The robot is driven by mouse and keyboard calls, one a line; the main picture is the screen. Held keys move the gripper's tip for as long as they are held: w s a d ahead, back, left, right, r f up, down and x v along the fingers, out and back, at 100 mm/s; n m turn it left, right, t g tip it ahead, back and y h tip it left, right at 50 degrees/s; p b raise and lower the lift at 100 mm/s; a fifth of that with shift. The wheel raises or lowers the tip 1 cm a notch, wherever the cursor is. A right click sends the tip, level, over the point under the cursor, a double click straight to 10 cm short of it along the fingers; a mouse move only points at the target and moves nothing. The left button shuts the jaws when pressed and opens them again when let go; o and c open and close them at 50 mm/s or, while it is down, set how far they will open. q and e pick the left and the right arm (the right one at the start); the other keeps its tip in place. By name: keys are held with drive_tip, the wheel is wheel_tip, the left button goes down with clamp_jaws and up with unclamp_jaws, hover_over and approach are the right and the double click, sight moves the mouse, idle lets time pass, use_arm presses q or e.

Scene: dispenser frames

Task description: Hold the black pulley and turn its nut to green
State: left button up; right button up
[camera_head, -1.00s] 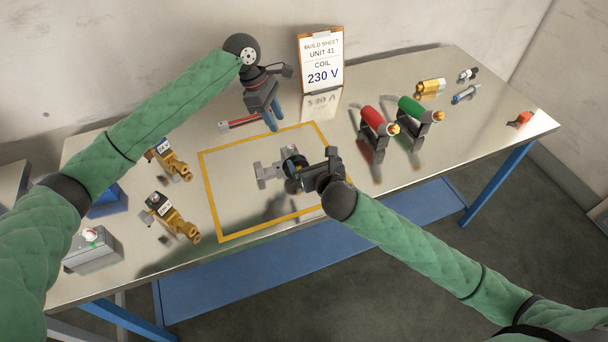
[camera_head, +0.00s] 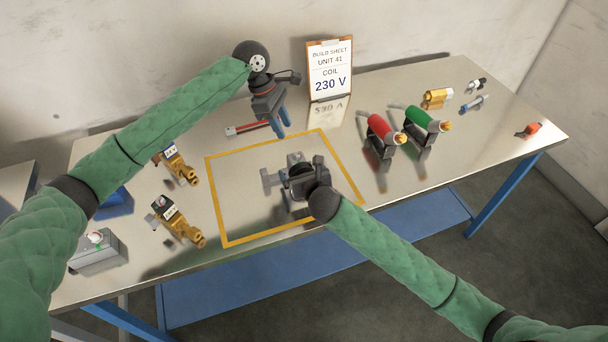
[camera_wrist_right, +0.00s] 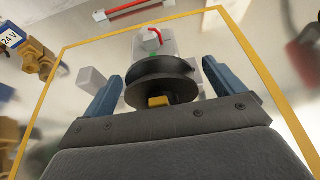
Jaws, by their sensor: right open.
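The black pulley (camera_wrist_right: 160,72) shows in the right wrist view, on a grey fixture (camera_wrist_right: 190,45) inside the yellow outline. A small brass-coloured piece (camera_wrist_right: 158,101) sits at its near side; I cannot tell if this is the nut. A grey part with red and green marks (camera_wrist_right: 152,40) is behind the pulley. My right gripper (camera_wrist_right: 160,88) is open, its blue fingers on either side of the pulley with gaps. In the head view, my right gripper (camera_head: 301,178) largely hides the pulley. My left gripper (camera_head: 283,131) is open and empty, above the far edge of the outline.
A red bar (camera_head: 247,128) lies behind the yellow outline (camera_head: 222,218). Brass valves (camera_head: 178,222) stand left, near a grey box (camera_head: 97,254). Red (camera_head: 381,130) and green (camera_head: 422,118) cylinders stand right. A build sheet (camera_head: 330,68) stands at the back.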

drive_tip(key=shift+w, duration=0.1)
drive_tip(key=c, duration=1.6)
drive_tip(key=shift+o, duration=0.2)
